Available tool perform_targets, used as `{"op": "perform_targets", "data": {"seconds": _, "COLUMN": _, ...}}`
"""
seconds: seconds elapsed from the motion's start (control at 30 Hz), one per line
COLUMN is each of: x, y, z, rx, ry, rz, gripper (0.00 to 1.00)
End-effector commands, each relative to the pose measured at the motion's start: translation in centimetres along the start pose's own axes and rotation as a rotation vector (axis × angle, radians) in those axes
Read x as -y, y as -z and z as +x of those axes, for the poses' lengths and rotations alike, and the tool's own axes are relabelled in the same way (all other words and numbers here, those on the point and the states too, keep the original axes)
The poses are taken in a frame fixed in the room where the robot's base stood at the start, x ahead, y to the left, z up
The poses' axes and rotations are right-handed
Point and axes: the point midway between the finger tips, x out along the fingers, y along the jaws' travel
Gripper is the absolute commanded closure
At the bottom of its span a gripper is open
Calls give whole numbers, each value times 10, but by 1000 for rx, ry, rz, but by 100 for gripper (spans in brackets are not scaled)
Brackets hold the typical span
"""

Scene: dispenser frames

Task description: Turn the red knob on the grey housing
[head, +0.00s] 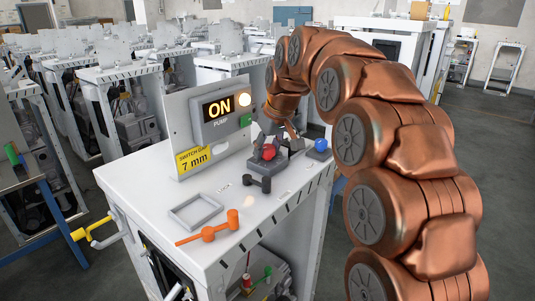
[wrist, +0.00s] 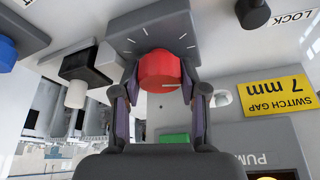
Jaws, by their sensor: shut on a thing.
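The red knob (wrist: 161,70) sits on the grey housing (wrist: 150,27), which has white tick marks around the knob. My gripper (wrist: 160,92) is shut on the red knob, one finger on each side. In the head view the red knob (head: 268,152) is on the grey housing (head: 262,168) on the white cabinet top, and my gripper (head: 277,135) comes down to it from behind. The fingers partly hide the knob there.
A panel (head: 220,113) reading ON, PUMP stands behind, with a green button (head: 246,120) and yellow label (head: 193,158). A blue knob (head: 320,145) is to the right. A dark grey handle (head: 257,183), an orange handle (head: 208,233) and a grey frame (head: 195,211) are in front.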

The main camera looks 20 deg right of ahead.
Motion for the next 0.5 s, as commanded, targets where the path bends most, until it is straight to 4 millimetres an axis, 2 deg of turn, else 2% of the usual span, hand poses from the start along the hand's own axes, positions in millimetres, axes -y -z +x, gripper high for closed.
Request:
{"op": "perform_targets", "data": {"seconds": 0.3, "x": 0, "y": -1, "z": 2, "rx": -1, "ry": -94, "rz": 222, "gripper": 92}}
{"op": "perform_targets", "data": {"seconds": 0.5, "x": 0, "y": 0, "z": 0, "rx": -2, "ry": -113, "rz": 275, "gripper": 92}}
